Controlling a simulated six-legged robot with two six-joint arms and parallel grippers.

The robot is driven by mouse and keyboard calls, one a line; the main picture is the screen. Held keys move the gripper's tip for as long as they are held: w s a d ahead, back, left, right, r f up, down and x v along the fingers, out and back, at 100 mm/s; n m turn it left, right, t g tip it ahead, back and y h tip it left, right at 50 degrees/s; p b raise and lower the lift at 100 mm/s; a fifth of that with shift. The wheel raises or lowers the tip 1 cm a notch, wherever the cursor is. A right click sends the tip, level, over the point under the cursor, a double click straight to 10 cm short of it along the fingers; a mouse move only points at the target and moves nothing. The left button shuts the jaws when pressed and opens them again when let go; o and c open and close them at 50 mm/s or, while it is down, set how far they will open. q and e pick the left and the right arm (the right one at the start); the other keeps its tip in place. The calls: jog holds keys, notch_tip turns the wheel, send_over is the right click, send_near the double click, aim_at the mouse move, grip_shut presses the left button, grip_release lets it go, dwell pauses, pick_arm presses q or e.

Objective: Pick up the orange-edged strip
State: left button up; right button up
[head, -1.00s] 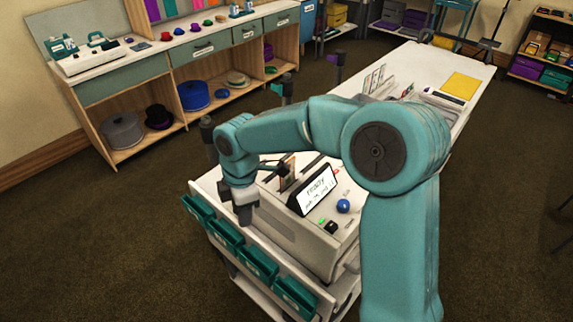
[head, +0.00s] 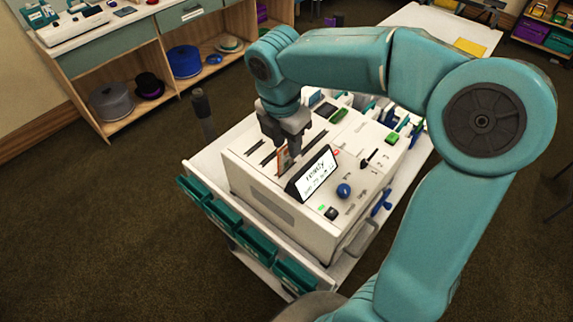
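The orange-edged strip (head: 283,163) stands upright in a slot on top of the white machine (head: 290,213), just left of its small screen. Only its upper part shows; the lower part is hidden in the slot. My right gripper (head: 285,147) points down right over the strip's top. Its two fingers look apart, one on each side of the strip's upper end; whether they touch it is too small to tell. My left gripper is not in view.
The screen (head: 313,174) reads "ready". A blue knob (head: 343,190) and a green block (head: 338,115) are on the machine. Teal bins (head: 230,220) hang along the cart's near edge. Shelves with hats (head: 112,103) stand at the back left. The carpet between is clear.

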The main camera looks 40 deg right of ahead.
aim_at(287, 156)
jog(key=shift+a+f, duration=0.1)
jog(key=shift+f, duration=0.2)
jog(key=f, duration=0.2)
jog(key=f+p, duration=0.1)
jog(key=f, duration=0.1)
jog(key=shift+w+d, duration=0.4)
jog(key=shift+f, duration=0.55)
grip_shut()
